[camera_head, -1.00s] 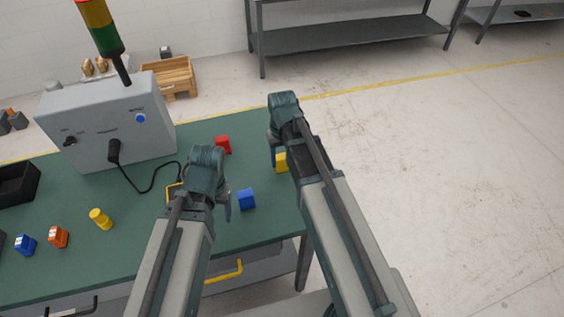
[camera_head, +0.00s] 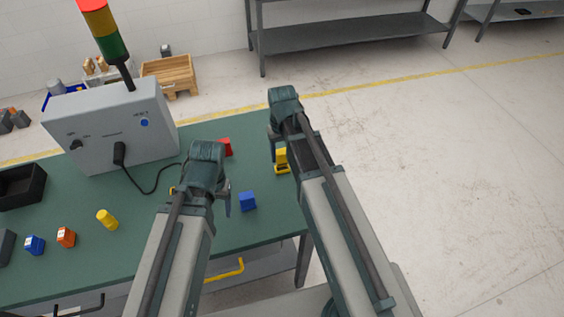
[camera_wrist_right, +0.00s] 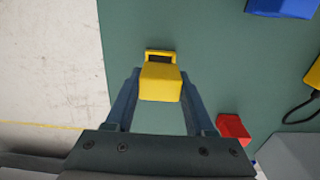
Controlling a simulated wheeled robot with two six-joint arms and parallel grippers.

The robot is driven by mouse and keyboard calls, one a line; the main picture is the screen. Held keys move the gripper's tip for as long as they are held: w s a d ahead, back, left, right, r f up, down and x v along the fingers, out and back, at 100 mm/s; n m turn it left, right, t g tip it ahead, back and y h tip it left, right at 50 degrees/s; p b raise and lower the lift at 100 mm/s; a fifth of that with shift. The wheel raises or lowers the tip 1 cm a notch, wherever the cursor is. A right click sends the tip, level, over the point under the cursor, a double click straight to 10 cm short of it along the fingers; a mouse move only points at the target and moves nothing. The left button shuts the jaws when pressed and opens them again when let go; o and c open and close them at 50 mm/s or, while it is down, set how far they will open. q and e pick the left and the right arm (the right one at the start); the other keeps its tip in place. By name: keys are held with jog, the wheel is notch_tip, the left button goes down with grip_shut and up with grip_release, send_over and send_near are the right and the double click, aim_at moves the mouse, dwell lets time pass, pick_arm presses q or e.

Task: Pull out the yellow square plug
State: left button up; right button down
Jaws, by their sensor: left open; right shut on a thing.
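The yellow square plug (camera_head: 281,155) is between the fingers of my right gripper (camera_head: 277,153). The right wrist view shows the plug (camera_wrist_right: 160,82) with a finger closed on each side. A yellow frame with a dark opening (camera_wrist_right: 160,54) lies just beyond it; in the head view the frame (camera_head: 283,171) shows below the plug, with a dark gap between them. Whether the plug's lower end is still inside the frame cannot be told. My left gripper (camera_head: 227,197) is open over the table, its fingers partly hidden by its own wrist.
A blue block (camera_head: 248,201) and a red block (camera_head: 225,147) stand near the grippers. A grey box (camera_head: 105,125) with a cable and signal tower is at the back left. Yellow, orange and blue pieces stand at the left of the green table (camera_head: 150,245). The table ends just right of the right gripper.

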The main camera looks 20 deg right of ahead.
jog(key=shift+r+p, duration=1.1)
jog(key=shift+r, duration=0.15)
